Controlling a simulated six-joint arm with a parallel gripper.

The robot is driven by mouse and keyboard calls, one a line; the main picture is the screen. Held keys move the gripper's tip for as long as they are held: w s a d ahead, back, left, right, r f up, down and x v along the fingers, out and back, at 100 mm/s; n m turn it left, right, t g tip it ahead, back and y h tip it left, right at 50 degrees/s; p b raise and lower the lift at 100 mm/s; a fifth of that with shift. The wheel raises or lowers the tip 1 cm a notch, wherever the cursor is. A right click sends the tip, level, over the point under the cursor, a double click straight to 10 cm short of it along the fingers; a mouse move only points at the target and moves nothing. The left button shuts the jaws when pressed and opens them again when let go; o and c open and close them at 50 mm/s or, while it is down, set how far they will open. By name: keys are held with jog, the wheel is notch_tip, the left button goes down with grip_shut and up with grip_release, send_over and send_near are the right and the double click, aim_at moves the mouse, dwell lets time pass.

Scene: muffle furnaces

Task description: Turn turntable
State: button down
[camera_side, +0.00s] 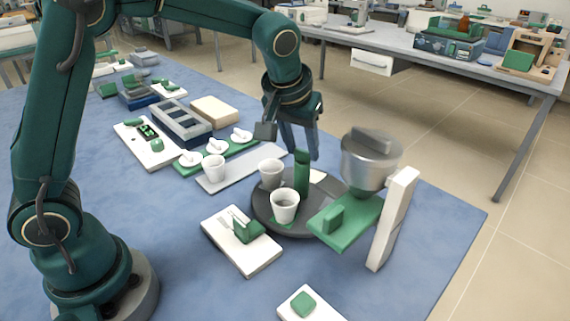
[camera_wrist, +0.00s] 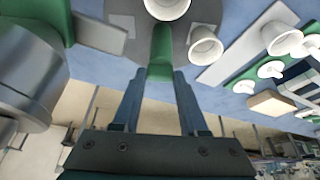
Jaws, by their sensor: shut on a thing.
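The turntable (camera_side: 259,214) is a dark grey disc on the blue table in the side view. A green upright post (camera_side: 302,178) stands on it and also shows in the wrist view (camera_wrist: 161,45). My gripper (camera_side: 301,151) comes down from above, with its fingers on both sides of the post's top. In the wrist view my gripper (camera_wrist: 160,76) is shut on the post. A white cup (camera_side: 285,205) stands on the turntable's near side. Another white cup (camera_side: 271,175) stands at its far left side. The jaws hide part of the post's top.
A silver drum-shaped head (camera_side: 370,158) on a white column (camera_side: 393,220) stands close right, above a green plate (camera_side: 350,227). A third cup (camera_side: 214,168) is on a grey strip left. A white board (camera_side: 241,248) lies in front.

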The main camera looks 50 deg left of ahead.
jog(key=shift+w+d+n+g+y, duration=0.1)
jog(key=shift+n+g+y, duration=0.25)
jog(key=shift+n, duration=0.85)
jog(key=shift+d+n+g+y, duration=0.1)
jog(key=shift+n+g+y, duration=0.25)
jog(key=shift+n, duration=0.85)
jog(key=shift+n+g+y, duration=0.5)
jog(key=shift+n+y, duration=0.1)
jog(key=shift+n, duration=1.9)
jog(key=shift+c, duration=2.2)
grip_release()
jog(key=shift+w, duration=0.1)
jog(key=shift+v, duration=2.6)
